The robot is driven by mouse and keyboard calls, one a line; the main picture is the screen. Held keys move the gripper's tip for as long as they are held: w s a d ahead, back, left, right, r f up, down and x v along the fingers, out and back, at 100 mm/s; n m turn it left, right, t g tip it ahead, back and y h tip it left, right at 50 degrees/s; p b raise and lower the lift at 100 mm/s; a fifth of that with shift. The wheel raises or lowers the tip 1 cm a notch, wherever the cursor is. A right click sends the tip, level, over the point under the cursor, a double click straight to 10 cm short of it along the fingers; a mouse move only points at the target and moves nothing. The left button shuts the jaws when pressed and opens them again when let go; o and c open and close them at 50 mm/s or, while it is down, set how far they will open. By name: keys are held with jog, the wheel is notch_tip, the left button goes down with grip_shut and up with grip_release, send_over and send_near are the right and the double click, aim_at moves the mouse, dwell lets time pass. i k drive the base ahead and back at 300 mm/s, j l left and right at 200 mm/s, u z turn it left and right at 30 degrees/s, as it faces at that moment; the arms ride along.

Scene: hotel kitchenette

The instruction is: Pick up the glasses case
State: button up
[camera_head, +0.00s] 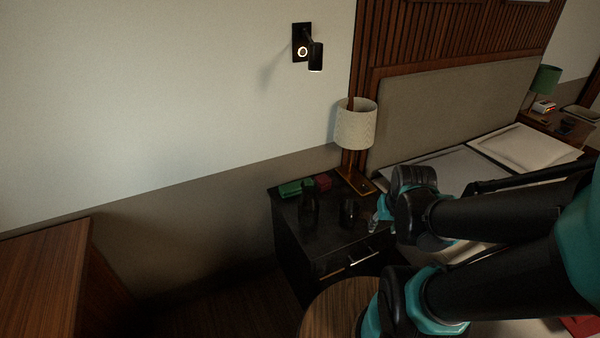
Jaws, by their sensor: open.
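Two small case-like things lie at the back of the black nightstand (335,250): a long green one (290,189) and a shorter dark red one (323,182). I cannot tell for sure which is the glasses case; the green one has the more elongated shape. My arm reaches in from the right. What seems to be my gripper (374,226) shows only in small part at the arm's far end, near the nightstand's right edge. It is open and apart from both things. The wrist hides much of it.
A dark bottle-like thing (308,205) and a dark cup-like thing (348,213) stand in front of the cases. A lamp (355,128) stands at the nightstand's back right. A round wooden tabletop (328,312) is in front, a wooden cabinet (40,285) at left, and a bed (445,170) at right.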

aim_at(291, 189)
jog(key=u, duration=0.7)
jog(key=i+l+u, duration=0.1)
jog(key=u, duration=0.3)
jog(key=i+l+u, duration=0.1)
jog(key=u, duration=0.35)
jog(key=l+u, duration=0.25)
jog(key=u, duration=0.15)
jog(key=i, duration=0.05)
